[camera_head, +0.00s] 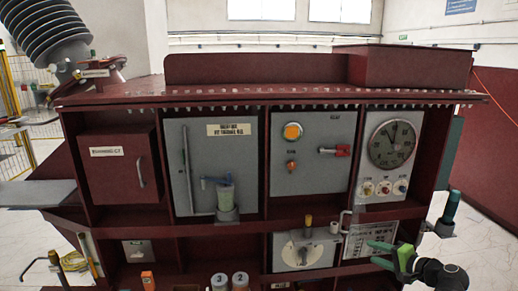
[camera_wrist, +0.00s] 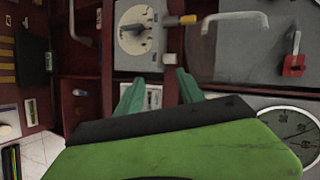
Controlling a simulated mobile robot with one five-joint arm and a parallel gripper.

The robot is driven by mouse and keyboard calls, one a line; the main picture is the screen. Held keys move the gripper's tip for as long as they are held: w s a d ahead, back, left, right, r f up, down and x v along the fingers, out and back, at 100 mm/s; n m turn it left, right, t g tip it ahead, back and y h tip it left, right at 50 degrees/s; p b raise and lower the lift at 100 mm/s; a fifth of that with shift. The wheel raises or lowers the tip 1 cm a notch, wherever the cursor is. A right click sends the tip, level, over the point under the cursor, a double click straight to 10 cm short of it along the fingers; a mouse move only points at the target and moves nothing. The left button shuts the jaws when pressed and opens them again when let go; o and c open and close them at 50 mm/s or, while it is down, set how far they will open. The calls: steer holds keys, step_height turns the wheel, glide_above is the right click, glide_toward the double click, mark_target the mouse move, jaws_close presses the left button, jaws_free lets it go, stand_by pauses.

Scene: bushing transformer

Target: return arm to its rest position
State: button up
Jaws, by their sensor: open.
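My gripper (camera_head: 376,254) is at the lower right of the head view, in front of the cabinet's lower right side. Its green fingers point left. In the wrist view my gripper (camera_wrist: 160,82) shows two teal fingers spread apart with nothing between them. My dark arm links (camera_head: 440,272) reach in from the lower right corner of the head view. The gripper looks close to the white label panel (camera_head: 372,238); I cannot tell whether they touch.
The dark red cabinet (camera_head: 210,93) fills the middle. It carries a dial gauge (camera_head: 392,144), a red handle (camera_head: 341,150), a grey knob panel (camera_head: 303,251) and numbered white cylinders (camera_head: 219,282). Open floor (camera_head: 486,240) lies at right.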

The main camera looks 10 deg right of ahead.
steer(key=a+f+n+g+h, duration=0.1)
steer(key=a+f+n+g, duration=0.3)
steer(key=a, duration=0.8)
steer(key=a+f+n+g+h, duration=0.1)
steer(key=a+f+n+g, duration=0.3)
steer(key=a, duration=0.8)
steer(key=a+f+n+g+h, duration=0.1)
steer(key=a+f+n+g, duration=0.4)
steer(key=a, duration=0.7)
step_height(320, 180, down, 2)
steer(key=shift+s+f+h, duration=0.15)
steer(key=shift+f+h, duration=0.05)
steer(key=shift+h, duration=0.2)
steer(key=shift+c, duration=1)
steer(key=shift+d, duration=0.15)
